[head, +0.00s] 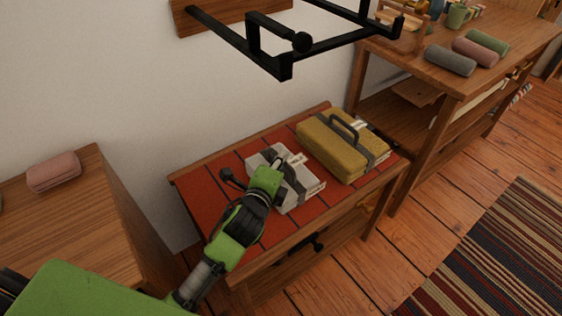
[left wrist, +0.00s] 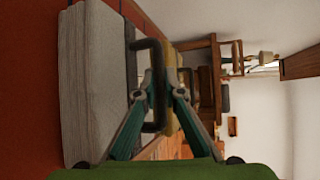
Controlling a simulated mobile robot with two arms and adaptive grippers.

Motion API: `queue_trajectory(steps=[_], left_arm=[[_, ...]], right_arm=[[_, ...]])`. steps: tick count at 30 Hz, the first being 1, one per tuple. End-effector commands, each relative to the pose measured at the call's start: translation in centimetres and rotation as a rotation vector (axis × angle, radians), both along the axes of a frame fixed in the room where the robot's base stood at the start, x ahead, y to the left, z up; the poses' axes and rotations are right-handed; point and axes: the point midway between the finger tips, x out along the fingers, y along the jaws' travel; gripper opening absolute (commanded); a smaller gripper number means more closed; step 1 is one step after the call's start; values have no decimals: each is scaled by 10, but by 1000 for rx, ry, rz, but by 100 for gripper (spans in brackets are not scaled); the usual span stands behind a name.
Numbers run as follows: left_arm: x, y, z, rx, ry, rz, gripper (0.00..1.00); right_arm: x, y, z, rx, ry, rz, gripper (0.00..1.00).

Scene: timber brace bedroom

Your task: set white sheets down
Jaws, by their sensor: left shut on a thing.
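The white sheets (head: 299,188) are a pale folded bundle with a dark grey strap and a white tag. They are at the red slatted top of a low wooden bench (head: 204,200), left of a yellow bundle. My left gripper (head: 274,165) is over the bundle, shut on its dark handle. In the left wrist view the pale bundle (left wrist: 88,85) is at the left, with its handle between the fingertips (left wrist: 160,88). The gripper hides part of the bundle. I cannot tell whether its underside touches the slats. My right gripper is not in view.
The yellow bundle (head: 341,146) with a dark handle sits close on the right. A black wall rack (head: 285,62) juts out above. A wooden cabinet (head: 80,215) with a pink roll (head: 54,172) stands left. A wooden table (head: 490,75) with rolled cloths stands right.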

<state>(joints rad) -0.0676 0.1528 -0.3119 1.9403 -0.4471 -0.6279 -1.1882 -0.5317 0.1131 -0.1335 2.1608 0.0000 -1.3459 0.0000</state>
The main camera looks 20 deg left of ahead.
Motion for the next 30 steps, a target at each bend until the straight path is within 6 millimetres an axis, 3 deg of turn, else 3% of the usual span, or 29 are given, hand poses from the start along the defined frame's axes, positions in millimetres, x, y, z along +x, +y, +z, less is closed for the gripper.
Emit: queue_trajectory(steps=[12,13,15,26,30], left_arm=[[1,0,-1,0,-7,-2,0],[0,0,-3,1,-1,0,14],[0,0,-3,1,-1,0,26],[0,0,0,1,-2,-1,26],[-12,0,3,2,1,0,26]], right_arm=[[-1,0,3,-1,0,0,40],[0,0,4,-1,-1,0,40],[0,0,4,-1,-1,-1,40],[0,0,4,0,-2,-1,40],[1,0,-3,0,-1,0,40]])
